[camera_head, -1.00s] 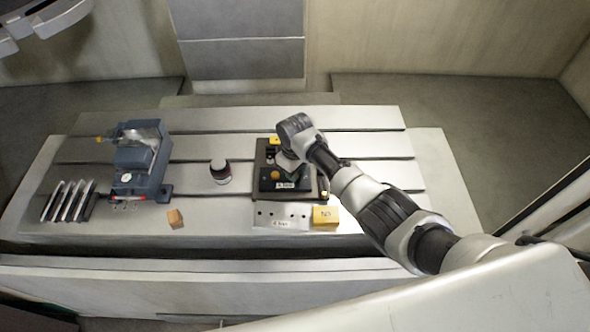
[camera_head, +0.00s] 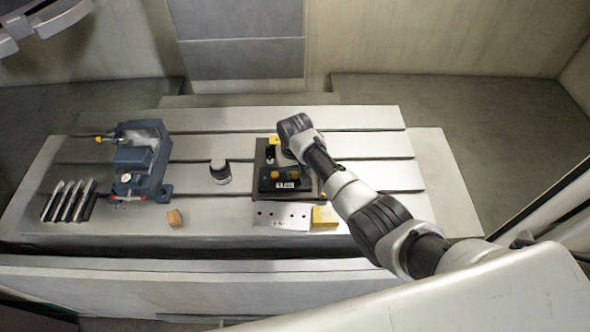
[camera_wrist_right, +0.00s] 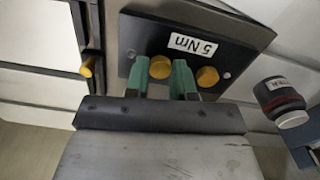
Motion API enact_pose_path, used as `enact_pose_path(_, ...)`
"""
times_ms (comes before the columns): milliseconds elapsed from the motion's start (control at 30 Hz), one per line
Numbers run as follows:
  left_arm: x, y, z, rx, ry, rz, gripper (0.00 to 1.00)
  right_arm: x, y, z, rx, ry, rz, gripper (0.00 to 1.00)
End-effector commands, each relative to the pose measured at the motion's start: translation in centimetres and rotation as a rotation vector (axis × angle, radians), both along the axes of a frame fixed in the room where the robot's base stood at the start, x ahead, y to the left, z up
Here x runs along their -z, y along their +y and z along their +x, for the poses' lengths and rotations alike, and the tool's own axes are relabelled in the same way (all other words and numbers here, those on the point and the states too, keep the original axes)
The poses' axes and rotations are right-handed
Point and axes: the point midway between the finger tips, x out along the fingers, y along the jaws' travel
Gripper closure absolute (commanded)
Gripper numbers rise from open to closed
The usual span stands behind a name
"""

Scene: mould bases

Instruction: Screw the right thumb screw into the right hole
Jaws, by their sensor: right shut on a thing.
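The dark mould block with a "5 Nm" label (camera_head: 286,185) sits on a dark base plate (camera_head: 261,158) on the slotted table. In the right wrist view the block's label (camera_wrist_right: 194,46) reads upside down. My right gripper (camera_wrist_right: 160,80) has green fingertips and is shut on the right thumb screw (camera_wrist_right: 160,67), a yellow knob at the block's face. The other yellow thumb screw (camera_wrist_right: 207,76) is beside the right-hand finger in that view. The right hole is hidden, so I cannot tell how deep the screw sits. My left gripper is not in view.
A blue vise (camera_head: 136,160) stands at the left, near several metal bars (camera_head: 68,201). A dark round canister (camera_head: 220,171) stands left of the base. The table's right side is clear.

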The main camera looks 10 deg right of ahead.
Motion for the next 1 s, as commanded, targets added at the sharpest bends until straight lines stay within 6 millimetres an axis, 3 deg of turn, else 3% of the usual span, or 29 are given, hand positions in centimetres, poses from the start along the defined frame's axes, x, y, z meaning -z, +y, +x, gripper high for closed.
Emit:
enact_pose_path(133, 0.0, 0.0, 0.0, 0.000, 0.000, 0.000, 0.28, 0.5, 0.0, -0.4, -0.003, 0.012, 0.000, 1.00)
enact_pose_path(167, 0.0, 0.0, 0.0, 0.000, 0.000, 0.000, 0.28, 0.5, 0.0, -0.4, -0.003, 0.012, 0.000, 0.71)
enact_pose_path(333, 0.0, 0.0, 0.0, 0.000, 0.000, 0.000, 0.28, 0.3, 0.0, -0.2, -0.004, 0.007, -0.001, 0.46)
enact_pose_path(667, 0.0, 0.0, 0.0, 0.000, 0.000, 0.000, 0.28, -0.3, 0.0, -0.1, -0.005, 0.001, 0.000, 0.46)
enact_pose_path(1000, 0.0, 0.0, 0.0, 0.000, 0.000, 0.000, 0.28, -4.2, 0.0, 0.0, -0.004, 0.000, 0.000, 0.46)
